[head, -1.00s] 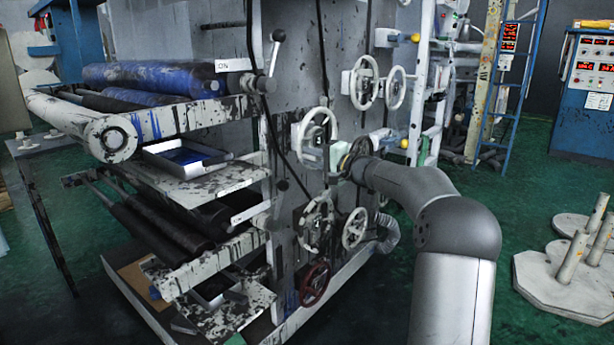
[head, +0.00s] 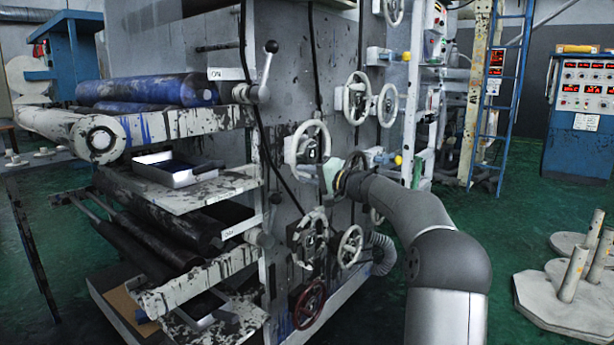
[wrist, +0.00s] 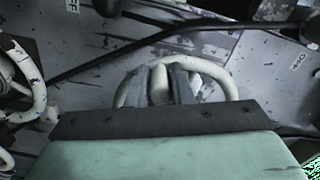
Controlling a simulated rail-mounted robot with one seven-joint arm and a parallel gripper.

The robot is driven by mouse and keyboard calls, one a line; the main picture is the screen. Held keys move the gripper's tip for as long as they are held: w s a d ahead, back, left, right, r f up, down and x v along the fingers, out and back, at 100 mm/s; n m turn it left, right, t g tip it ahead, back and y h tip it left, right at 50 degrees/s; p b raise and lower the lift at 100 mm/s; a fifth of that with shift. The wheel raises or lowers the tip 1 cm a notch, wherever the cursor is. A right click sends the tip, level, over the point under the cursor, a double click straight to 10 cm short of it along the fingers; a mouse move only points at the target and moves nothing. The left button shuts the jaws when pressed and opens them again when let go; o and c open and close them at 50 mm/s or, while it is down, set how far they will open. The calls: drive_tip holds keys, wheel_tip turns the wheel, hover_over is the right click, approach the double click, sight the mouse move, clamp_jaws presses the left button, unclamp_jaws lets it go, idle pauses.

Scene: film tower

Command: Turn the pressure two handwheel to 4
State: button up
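Several pale handwheels sit on the grey machine. None has a readable name or number, so I cannot tell which is pressure two. The middle handwheel (head: 289,147) is at the left of my gripper (head: 331,174) in the head view. In the wrist view, a pale handwheel rim (wrist: 219,73) arches around and beyond the two grey fingers of my gripper (wrist: 163,83). A pale part of the wheel shows between the fingers, which stand apart. Whether they press on it is unclear. The lower wheel parts are hidden behind my gripper body.
Two handwheels (head: 388,105) are above right, and others (head: 350,246) are below, with a red one (head: 309,305) lowest. A lever with a black knob (head: 265,72) is at the upper left. Rollers (head: 145,90) extend left.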

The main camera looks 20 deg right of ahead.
drive_tip(key=o, duration=0.3)
drive_tip(key=shift+o, duration=0.2)
drive_tip(key=p+v, duration=0.2)
drive_tip(key=v, duration=1.5)
drive_tip(key=shift+s+d, duration=0.15)
drive_tip(key=shift+s, duration=0.1)
drive_tip(key=s+a+r+n+g+p, duration=0.2)
drive_tip(key=a+g+p, duration=0.3)
drive_tip(key=a+p, duration=0.65)
drive_tip(key=s+a+r+n+g+h+p, duration=0.2)
drive_tip(key=s+a+g+p, duration=0.65)
drive_tip(key=a, duration=0.75)
drive_tip(key=s+r+n+g+h+p, duration=0.1)
drive_tip(key=s+r+n+h+p, duration=0.1)
drive_tip(key=s+p, duration=0.5)
drive_tip(key=s+r+n+h+p, duration=0.2)
drive_tip(key=s+p, duration=0.5)
drive_tip(key=s, duration=0.8)
drive_tip(key=a+r+h, duration=0.1)
drive_tip(key=h, duration=0.1)
drive_tip(key=shift+s+n+g+h, duration=0.3)
drive_tip(key=shift+s+g+h, duration=0.05)
drive_tip(key=shift+s+h, duration=0.05)
